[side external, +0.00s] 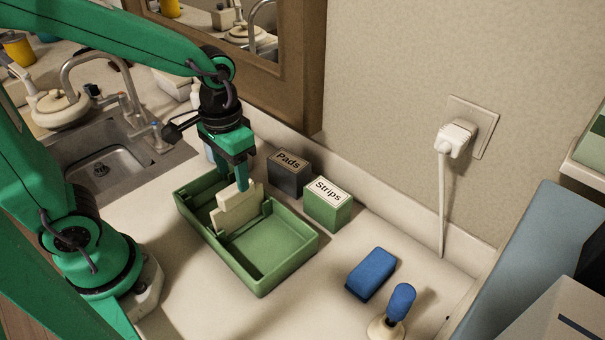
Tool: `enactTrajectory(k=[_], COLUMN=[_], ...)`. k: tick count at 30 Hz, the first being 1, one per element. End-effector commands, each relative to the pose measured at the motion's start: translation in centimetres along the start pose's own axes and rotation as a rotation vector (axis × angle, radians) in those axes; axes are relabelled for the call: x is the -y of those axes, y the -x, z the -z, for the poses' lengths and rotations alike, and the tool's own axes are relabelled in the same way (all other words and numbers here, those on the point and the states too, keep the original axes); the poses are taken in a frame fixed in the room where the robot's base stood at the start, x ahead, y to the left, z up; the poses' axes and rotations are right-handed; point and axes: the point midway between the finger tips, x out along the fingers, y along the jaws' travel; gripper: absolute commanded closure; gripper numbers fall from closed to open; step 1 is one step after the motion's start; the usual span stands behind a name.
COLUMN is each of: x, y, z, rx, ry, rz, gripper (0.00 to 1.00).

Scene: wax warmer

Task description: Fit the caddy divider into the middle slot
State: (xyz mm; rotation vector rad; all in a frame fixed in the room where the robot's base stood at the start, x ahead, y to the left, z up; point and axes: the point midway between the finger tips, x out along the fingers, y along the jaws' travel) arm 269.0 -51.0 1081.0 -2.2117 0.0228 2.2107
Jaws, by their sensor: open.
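The caddy (262,291) is a green open tray on the counter. The cream caddy divider (236,212) stands inside it near the middle, crossing its width, with its lower part down between the walls and its stepped top above the rim. I cannot tell whether its bottom edge is fully down in the middle slot, because the slot is hidden. My gripper (242,186) points down at the divider's top edge with its jaws open. Its fingers overlap the divider's top in this view, and any contact is unclear.
A dark Pads box (289,178) and a green Strips box (328,209) stand behind the caddy. A blue block (371,275) and a blue-handled tool (400,301) are to the right. A sink (108,170) lies at left. The counter in front of the caddy is clear.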

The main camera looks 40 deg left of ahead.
Motion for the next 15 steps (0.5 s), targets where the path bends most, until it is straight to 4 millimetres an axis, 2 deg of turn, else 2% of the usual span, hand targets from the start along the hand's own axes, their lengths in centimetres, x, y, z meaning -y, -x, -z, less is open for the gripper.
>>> enactTrajectory(k=[15], x=[0.0], y=[1.5], z=[0.0], rx=[0.000], ry=[0.000], rz=[0.000], gripper=[0.49])
